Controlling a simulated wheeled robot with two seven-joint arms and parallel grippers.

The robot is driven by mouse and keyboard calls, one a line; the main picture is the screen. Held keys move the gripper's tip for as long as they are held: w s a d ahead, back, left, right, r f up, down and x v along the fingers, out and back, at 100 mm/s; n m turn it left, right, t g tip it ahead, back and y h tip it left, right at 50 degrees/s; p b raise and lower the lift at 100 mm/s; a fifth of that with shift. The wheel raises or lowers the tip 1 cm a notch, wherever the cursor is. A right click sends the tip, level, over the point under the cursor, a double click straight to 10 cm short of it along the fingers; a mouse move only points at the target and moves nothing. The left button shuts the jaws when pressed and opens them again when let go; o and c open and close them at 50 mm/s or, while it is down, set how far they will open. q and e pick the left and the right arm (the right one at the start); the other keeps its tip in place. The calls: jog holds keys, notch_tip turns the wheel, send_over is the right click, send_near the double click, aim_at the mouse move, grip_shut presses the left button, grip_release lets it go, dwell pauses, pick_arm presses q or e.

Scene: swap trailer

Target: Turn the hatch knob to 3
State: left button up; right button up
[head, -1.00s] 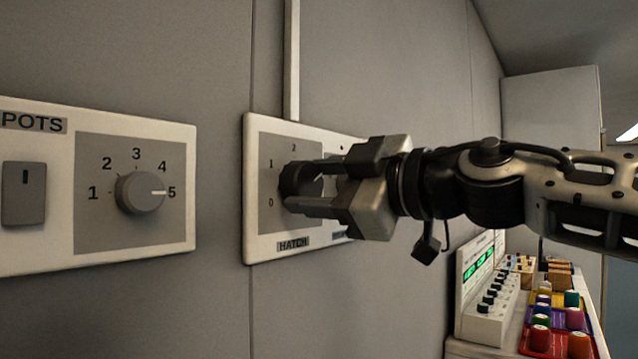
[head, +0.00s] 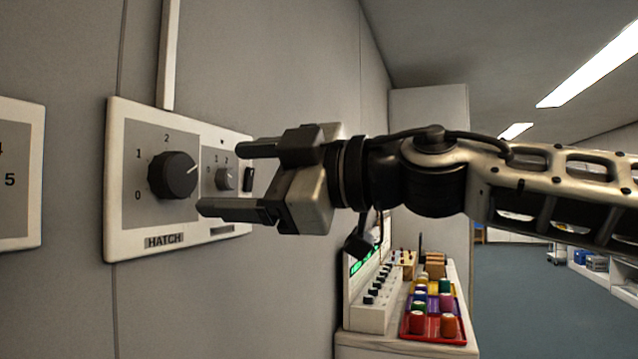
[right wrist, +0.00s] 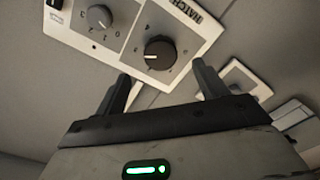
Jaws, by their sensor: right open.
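The hatch knob (head: 173,175) is a dark round dial on the white HATCH panel (head: 122,240) on the wall. Its pale pointer mark faces right and slightly up. The digits 0, 1 and 2 are readable around its left and top; I cannot read a 3 there. My right gripper (head: 219,178) is open and empty, to the right of the knob and apart from it. In the right wrist view the knob (right wrist: 160,52) stands beyond the open fingers (right wrist: 163,82), touching neither. My left gripper is not in view.
A smaller grey knob (head: 227,179) and a dark switch (head: 248,179) share the panel, close behind my right fingers. Another panel (head: 20,235) is at the left edge. Below right, a counter holds a control box (head: 366,318) and colored trays (head: 440,339) of cups.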

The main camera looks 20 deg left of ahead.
pick_arm(q)
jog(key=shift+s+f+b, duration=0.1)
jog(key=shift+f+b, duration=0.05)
jog(key=shift+b, duration=0.3)
pick_arm(e)
jog(key=d, duration=0.9)
jog(key=shift+s, duration=0.35)
jog(key=shift+f, duration=0.1)
